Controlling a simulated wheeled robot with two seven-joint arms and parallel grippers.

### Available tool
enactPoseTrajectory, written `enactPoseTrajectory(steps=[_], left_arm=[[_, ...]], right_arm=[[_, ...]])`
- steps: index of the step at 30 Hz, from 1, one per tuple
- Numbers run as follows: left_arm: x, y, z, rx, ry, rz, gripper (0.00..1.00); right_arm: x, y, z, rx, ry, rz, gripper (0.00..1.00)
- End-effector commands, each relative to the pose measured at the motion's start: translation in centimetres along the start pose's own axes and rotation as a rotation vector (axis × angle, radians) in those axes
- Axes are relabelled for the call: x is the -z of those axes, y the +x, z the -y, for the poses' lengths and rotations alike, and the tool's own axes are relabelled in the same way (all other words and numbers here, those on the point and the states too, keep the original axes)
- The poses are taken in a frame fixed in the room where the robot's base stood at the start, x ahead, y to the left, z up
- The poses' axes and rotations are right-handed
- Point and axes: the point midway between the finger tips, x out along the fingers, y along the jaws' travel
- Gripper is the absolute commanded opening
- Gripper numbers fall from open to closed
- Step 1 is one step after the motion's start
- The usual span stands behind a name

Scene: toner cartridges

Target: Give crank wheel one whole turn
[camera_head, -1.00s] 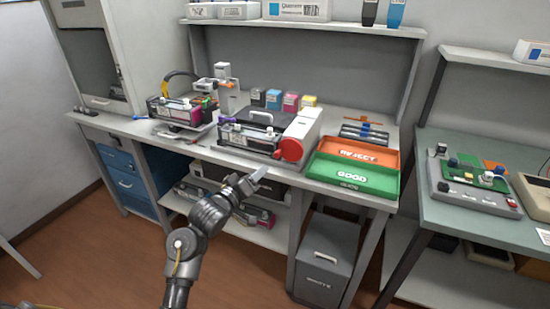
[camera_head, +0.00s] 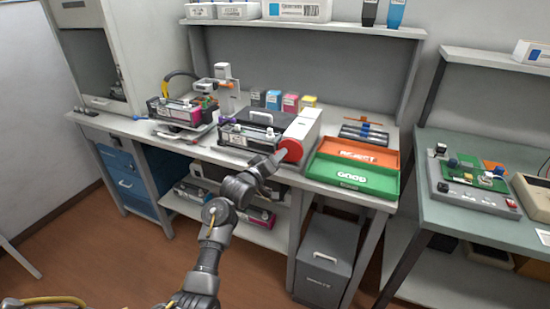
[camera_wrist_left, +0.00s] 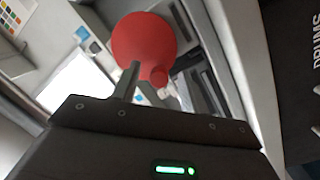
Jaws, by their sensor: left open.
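The red crank wheel (camera_head: 291,150) is on the right front end of the white and black machine (camera_head: 262,131) on the bench. In the left wrist view the wheel (camera_wrist_left: 143,36) is a red disc with a small round red knob (camera_wrist_left: 159,76) near its lower edge. My left gripper (camera_head: 277,160) is open, just in front of the wheel and slightly left of it. In the wrist view one finger stands near the knob, with a gap visible between them. The head view hides the knob behind the gripper. My right gripper is out of view.
Right of the wheel lie an orange REJECT tray (camera_head: 358,153) and a green GOOD tray (camera_head: 350,178). Coloured cartridge boxes (camera_head: 290,102) stand behind the machine. Another machine holding a cartridge (camera_head: 180,110) stands to the left. Floor space before the bench is free.

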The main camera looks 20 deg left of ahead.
Motion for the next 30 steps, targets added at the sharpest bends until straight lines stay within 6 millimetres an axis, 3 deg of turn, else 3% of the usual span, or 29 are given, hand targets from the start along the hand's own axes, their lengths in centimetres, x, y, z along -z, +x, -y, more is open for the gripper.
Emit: enactPoseTrajectory(steps=[6,16,30], left_arm=[[0.0,0.0,0.0,0.0,0.0,0.0,0.41],[0.0,0.0,0.0,0.0,0.0,0.0,0.0],[0.7,-0.1,-0.5,0.015,0.14,0.016,0.0]], right_arm=[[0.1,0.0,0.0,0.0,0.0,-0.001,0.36],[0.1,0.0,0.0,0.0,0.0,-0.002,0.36],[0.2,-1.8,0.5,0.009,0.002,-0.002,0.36]])
